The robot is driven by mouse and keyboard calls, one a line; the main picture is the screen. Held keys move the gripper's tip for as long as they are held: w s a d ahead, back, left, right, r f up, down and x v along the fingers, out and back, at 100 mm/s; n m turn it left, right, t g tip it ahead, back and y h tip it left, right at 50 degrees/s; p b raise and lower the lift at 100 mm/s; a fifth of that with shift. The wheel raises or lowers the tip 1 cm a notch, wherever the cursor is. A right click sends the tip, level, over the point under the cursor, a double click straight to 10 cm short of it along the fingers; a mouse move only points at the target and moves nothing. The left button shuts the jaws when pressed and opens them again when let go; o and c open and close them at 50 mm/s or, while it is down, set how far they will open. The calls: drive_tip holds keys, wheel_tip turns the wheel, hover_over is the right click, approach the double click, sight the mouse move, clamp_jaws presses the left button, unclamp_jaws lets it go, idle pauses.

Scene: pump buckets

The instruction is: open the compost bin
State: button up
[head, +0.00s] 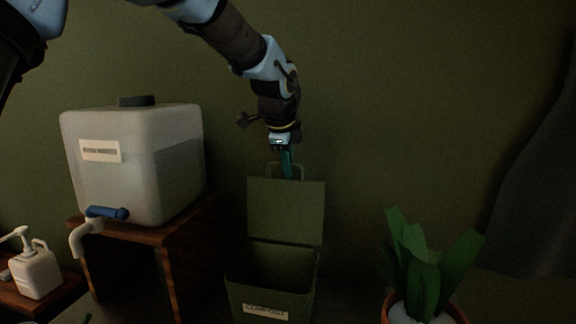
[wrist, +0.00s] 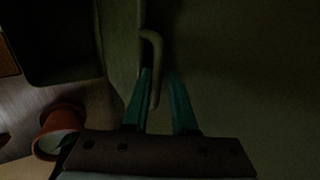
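The compost bin (head: 270,300) is a dark green box with a white label on its front, at the lower middle of the head view. Its lid (head: 286,210) stands upright at the back, so the bin is open and its dark inside shows. A loop handle (wrist: 155,70) sits on the lid's upper edge. My gripper (head: 286,170) is at that handle, pointing down. In the wrist view, its teal fingers (wrist: 160,78) are apart, with one bar of the handle between them. A gap shows beside the right finger; contact with the left finger is unclear.
A translucent water tank (head: 170,170) with a blue-handled tap stands on a wooden stand (head: 190,240) at left. A white pump bottle (head: 36,272) is at far left. A potted plant (head: 425,265) stands right of the bin. A plain green wall is behind.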

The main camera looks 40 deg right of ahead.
drive_tip(key=shift+s+a+f, duration=0.15)
drive_tip(key=shift+a+f, duration=0.05)
drive_tip(key=shift+f, duration=0.1)
drive_tip(key=b+v, duration=0.3)
drive_tip(key=v, duration=0.8)
drive_tip(key=shift+d+r+b, duration=0.15)
drive_tip(key=shift+d+b, duration=0.05)
drive_tip(key=shift+b, duration=0.2)
